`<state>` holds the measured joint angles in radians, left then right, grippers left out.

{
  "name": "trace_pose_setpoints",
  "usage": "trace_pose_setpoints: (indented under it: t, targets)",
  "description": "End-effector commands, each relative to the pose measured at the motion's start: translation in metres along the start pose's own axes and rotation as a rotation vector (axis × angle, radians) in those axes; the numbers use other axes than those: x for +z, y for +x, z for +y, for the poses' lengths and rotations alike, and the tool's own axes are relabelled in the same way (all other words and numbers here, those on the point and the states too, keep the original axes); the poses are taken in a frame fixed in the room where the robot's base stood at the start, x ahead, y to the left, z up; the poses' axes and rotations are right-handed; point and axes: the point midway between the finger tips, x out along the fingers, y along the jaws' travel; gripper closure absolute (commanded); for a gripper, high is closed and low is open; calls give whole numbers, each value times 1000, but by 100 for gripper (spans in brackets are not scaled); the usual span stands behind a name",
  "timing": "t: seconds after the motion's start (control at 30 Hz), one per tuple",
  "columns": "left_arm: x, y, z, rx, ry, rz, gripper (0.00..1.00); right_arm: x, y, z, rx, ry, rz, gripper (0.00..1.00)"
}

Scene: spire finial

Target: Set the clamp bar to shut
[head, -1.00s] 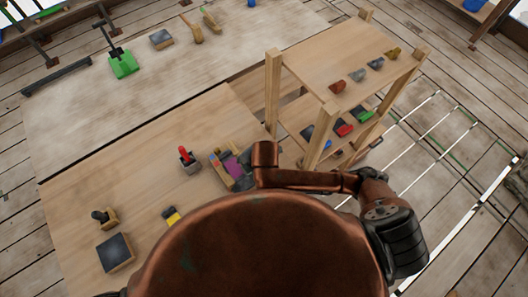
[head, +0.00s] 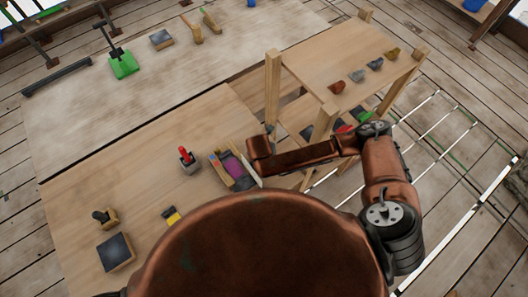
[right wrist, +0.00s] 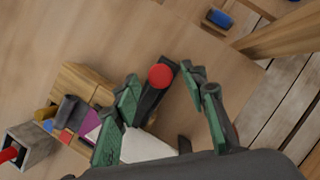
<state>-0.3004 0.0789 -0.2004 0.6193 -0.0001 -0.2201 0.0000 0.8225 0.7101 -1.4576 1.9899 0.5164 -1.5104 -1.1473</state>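In the right wrist view, a dark bar with a round red knob (right wrist: 160,77) looks like the clamp bar. It stands out from beside a wooden fixture (right wrist: 85,85) that holds a purple piece (right wrist: 92,124). My right gripper (right wrist: 160,79) is open, its green fingers on either side of the bar, with gaps visible. I cannot tell whether either finger touches it. In the head view the fixture with the purple piece (head: 236,168) is on the wooden table, and my right arm hides the bar and gripper. My left gripper is not in view.
A grey block with a red handle (head: 187,158) stands left of the fixture. A wooden shelf rack (head: 272,85) rises close by on the right, with coloured items on it. A dark square block (head: 115,251) is at the front left. The table's middle left is clear.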

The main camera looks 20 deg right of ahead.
Motion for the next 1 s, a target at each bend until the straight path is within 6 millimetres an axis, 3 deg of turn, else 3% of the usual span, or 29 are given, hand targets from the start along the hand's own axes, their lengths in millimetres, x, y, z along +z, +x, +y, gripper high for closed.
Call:
trace_pose_setpoints:
  t: [0.13, 0.4, 1.0]
  targets:
    - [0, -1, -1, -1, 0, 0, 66, 0, 10, 0, 0, 0, 0, 60]
    - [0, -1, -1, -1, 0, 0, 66, 0, 12, 0, 1, 0, 0, 60]
    - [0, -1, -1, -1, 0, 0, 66, 0, 11, 0, 0, 1, 0, 100]
